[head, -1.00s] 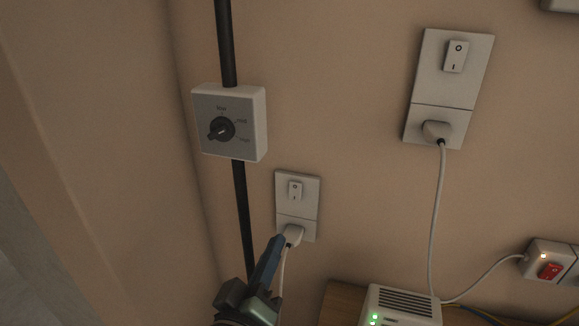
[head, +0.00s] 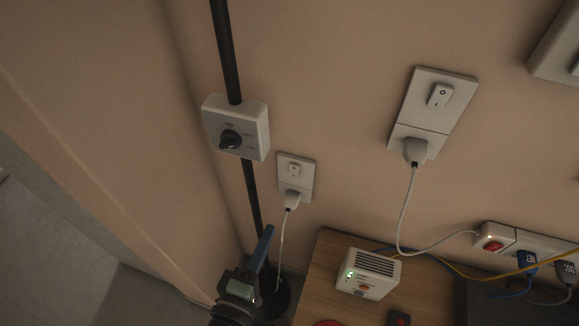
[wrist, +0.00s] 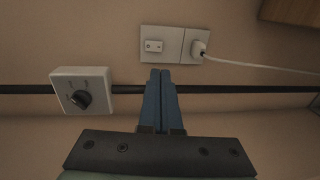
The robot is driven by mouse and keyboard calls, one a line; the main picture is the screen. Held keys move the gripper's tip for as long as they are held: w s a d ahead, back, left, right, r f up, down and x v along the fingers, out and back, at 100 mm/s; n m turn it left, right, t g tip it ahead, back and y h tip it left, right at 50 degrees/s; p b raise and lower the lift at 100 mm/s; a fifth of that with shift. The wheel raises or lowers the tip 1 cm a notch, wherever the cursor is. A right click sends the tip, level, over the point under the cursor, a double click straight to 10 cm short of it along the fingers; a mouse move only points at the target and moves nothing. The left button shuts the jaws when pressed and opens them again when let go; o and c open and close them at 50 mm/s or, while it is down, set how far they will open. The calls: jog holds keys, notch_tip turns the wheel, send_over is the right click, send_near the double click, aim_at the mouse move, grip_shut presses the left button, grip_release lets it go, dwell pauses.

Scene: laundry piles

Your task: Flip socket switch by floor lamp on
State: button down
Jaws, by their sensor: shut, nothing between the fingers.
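A white wall socket plate (head: 308,181) with a small rocker switch (head: 294,170) is beside a black upright pole (head: 253,205), probably the floor lamp's. A plug (head: 292,200) with a white cord sits in its lower half. In the wrist view the plate (wrist: 169,57) lies sideways, with its switch (wrist: 153,45) just beyond the fingertips. My gripper (head: 269,229) has blue fingers, shut and empty, below and left of the plug in the head view. In the wrist view my gripper (wrist: 161,71) points toward the plate; contact is not visible. The switch position is too small to tell.
A dial box (head: 236,127) is on the pole. A larger switched socket (head: 432,110) is on the wall to the right. A wooden surface (head: 318,265) holds a white device (head: 368,273). A power strip (head: 510,238) with plugs is at the right.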

aim_at(294, 177)
jog(key=shift+s, duration=0.1)
dwell(0.3)
jog(key=x, duration=1.4)
jog(key=shift+f, duration=0.1)
